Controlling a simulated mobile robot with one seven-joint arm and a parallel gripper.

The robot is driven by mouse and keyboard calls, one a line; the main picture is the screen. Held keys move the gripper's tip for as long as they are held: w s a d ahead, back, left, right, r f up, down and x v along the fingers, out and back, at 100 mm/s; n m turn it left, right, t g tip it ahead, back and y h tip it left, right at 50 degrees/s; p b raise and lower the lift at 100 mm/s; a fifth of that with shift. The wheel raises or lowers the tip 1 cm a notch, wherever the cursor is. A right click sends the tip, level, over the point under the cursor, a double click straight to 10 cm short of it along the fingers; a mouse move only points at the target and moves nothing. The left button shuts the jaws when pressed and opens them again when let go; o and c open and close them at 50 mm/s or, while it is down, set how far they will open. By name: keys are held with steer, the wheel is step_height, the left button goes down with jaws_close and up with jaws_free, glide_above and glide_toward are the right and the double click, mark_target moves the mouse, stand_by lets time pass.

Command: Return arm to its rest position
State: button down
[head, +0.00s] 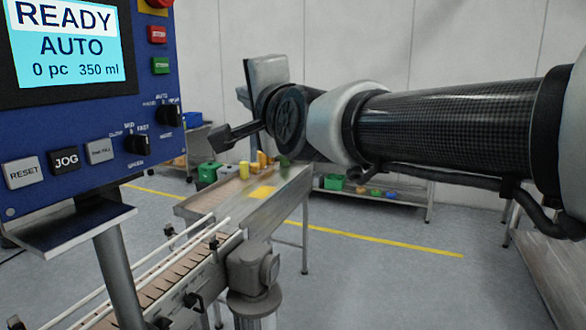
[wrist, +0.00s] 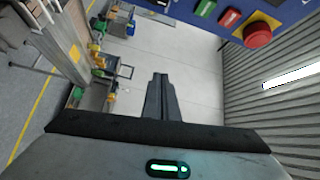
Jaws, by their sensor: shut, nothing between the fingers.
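My gripper (head: 214,138) shows in the head view, left of my wrist, pointing left towards the blue control panel (head: 70,192). It is shut and empty, in the air above the conveyor (head: 160,285). My arm stretches in from the right edge of the head view, roughly level. The panel's screen (head: 68,45) reads READY, AUTO, 0 pc and 350 ml.
A metal table (head: 262,215) with small yellow and green items adjoins the conveyor. A shelf with a green bin (head: 333,182) stands behind. The panel, with its red button (wrist: 257,34) at the wrist view's top, is an obstacle. Open floor (head: 400,280) lies at right.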

steer(key=s+d+f+n+g+h, duration=0.3)
steer(key=s+d+f+n, duration=0.15)
steer(key=d+f, duration=0.4)
steer(key=s+d+f+n+g+h, duration=0.25)
steer(key=s+d+f, duration=0.35)
steer(key=f, duration=0.5)
steer(key=s+d+f+n+g+h, duration=0.1)
steer(key=s+d+f+n+g, duration=0.2)
steer(key=s+f, duration=0.35)
steer(key=s+d+f+n+g+h, duration=0.1)
steer(key=s+d+f+g+h, duration=0.15)
steer(key=s+d+f, duration=0.35)
step_height(320, 180, up, 17)
steer(key=a+y+p, duration=0.1)
steer(key=p, duration=1.5)
steer(key=shift+s+r, duration=0.15)
steer(key=shift+s, duration=0.15)
